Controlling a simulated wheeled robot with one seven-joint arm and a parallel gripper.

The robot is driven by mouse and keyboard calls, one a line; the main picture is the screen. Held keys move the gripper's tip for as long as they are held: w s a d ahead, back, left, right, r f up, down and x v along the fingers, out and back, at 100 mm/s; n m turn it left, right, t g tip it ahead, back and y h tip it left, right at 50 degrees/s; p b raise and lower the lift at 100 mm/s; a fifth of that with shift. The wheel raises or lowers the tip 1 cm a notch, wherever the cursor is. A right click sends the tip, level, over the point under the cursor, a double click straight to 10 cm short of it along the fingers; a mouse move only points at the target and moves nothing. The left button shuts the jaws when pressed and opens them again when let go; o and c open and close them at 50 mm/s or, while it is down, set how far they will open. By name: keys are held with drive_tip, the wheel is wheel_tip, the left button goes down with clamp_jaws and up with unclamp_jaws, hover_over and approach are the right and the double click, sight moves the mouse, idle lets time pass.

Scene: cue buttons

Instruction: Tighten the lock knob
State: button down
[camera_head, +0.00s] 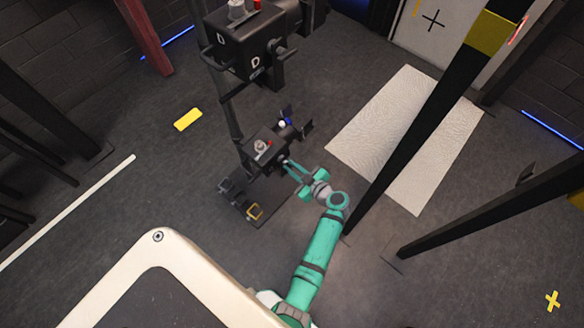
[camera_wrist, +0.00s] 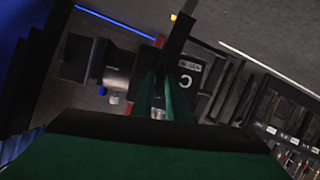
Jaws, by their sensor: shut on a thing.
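An upper black unit (camera_head: 240,45) marked "D" hangs above on the same stand. A dark post (camera_head: 425,130) rises close to the right of my arm. A pale textured mat (camera_head: 400,125) lies behind it. A yellow floor marker (camera_head: 187,119) lies left on open floor.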

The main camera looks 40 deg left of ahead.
drive_tip(key=shift+w+f+m+g+y, duration=0.15)
drive_tip(key=shift+m+g+y, duration=0.1)
drive_tip(key=shift+m+g, duration=1.05)
drive_tip(key=shift+w+r+m+g+y, duration=0.1)
drive_tip(key=shift+w+m+g+y, duration=0.15)
drive_tip(key=shift+m+g, duration=1.05)
drive_tip(key=shift+w+f+m+g+y, duration=0.1)
drive_tip(key=shift+m+g+y, duration=0.3)
drive_tip(key=shift+m, duration=1.7)
drive_tip(key=c, duration=1.8)
unclamp_jaws()
drive_tip(key=shift+c, duration=0.2)
